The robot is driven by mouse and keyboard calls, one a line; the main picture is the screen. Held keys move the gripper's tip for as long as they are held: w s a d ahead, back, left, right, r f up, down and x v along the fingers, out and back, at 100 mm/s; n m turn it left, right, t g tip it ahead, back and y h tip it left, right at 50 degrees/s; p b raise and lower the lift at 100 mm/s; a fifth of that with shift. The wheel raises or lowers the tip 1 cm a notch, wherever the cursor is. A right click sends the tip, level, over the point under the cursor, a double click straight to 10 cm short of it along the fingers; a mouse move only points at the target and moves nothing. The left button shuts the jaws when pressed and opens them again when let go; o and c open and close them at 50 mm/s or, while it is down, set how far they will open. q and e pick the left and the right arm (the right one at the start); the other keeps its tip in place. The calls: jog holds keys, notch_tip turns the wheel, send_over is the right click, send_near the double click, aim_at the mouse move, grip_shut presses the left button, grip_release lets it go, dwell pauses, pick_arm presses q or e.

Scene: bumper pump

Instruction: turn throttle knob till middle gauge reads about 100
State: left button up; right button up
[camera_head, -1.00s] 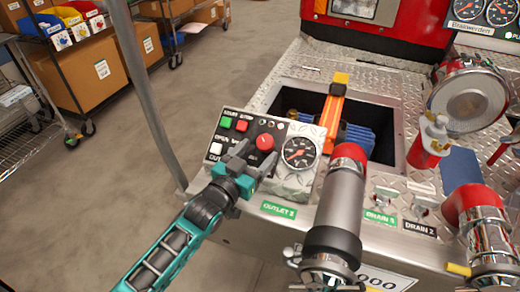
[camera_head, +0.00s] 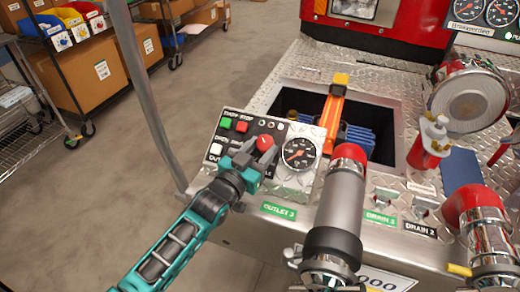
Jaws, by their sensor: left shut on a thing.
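The outlet control panel (camera_head: 215,171) carries a red round knob (camera_head: 265,142), with green, red and white buttons to its left. My left gripper (camera_head: 257,153) is shut on the red knob, and its dark fingers cover the knob's lower part. A round gauge (camera_head: 300,154) with a dark face and pale rim sits just right of the knob. Its figures are too small to read. I cannot tell which is the middle gauge. My right gripper is out of view.
A grey pipe with a red collar (camera_head: 339,205) stands close right of the panel. Behind it is an open bin with an orange-handled tool (camera_head: 334,108) and blue hoses (camera_head: 358,137). A grey pole (camera_head: 150,100) rises left of the panel.

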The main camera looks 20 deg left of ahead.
pick_arm(q)
jog(key=shift+c, duration=1.1)
jog(key=shift+r+m+h+p, duration=0.3)
jog(key=shift+m+h, duration=0.2)
jog(key=shift+m, duration=0.1)
jog(key=shift+w+a+m+g+h+p, duration=0.2)
jog(key=shift+m+g+h, duration=0.25)
jog(key=shift+m+h, duration=0.3)
jog(key=shift+s+a+m+g+h+p, duration=0.1)
jog(key=shift+m+g+h+p, duration=0.15)
jog(key=shift+m+g+h, duration=0.35)
jog(key=shift+w+m+g+h, duration=0.1)
jog(key=shift+m+g+h, duration=0.45)
jog(key=shift+m+h, duration=0.45)
jog(key=shift+m, duration=0.25)
jog(key=o, duration=1.1)
jog(key=shift+a+f, duration=0.1)
jog(key=shift+f, duration=0.05)
jog(key=shift+c, duration=0.2)
